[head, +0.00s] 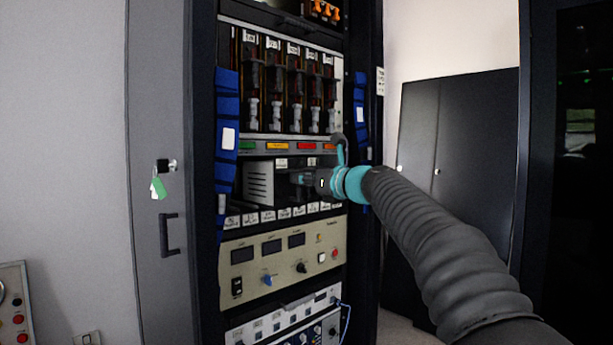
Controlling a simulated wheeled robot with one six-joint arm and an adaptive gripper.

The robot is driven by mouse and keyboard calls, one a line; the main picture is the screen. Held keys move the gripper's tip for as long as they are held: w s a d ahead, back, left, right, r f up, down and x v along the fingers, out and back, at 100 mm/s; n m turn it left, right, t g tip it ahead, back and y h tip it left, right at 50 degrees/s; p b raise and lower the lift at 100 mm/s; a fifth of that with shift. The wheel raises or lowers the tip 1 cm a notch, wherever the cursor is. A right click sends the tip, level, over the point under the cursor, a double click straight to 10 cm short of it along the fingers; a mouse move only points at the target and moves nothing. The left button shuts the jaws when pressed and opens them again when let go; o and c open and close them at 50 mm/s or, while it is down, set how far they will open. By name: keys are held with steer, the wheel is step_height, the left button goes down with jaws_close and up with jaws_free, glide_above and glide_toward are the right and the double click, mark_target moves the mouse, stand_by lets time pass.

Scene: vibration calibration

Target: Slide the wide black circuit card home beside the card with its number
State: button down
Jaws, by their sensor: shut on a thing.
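My gripper (302,180) is at the open bay in the middle of the rack, reaching in from the right. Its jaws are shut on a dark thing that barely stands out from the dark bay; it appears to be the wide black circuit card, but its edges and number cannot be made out. A light grey vented module (259,182) stands in the bay to the left of my gripper. A row of white number labels (268,215) runs along the bay's lower edge, too small to read. Whether the held thing touches the bay's guides is hidden.
Above the bay is a strip with green, orange and red tags (276,147) and a frame of several upright cards (290,85). Blue straps (227,125) flank the rack. A beige instrument panel (283,262) lies below. A cabinet door (160,200) stands at left.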

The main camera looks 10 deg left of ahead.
mark_target(287, 181)
steer(key=shift+x, duration=1.45)
steer(key=shift+w+a, duration=0.45)
steer(key=shift+a, duration=0.1)
steer(key=shift+w+a, duration=0.15)
steer(key=shift+a, duration=0.1)
steer(key=shift+w+a, duration=0.3)
steer(key=shift+a, duration=0.1)
stand_by(0.9)
steer(key=c, duration=1)
jaws_free()
steer(key=shift+a, duration=0.15)
steer(key=shift+c, duration=0.2)
steer(key=shift+f, duration=0.15)
steer(key=shift+f, duration=0.5)
steer(key=shift+d+b, duration=0.25)
steer(key=shift+b, duration=0.05)
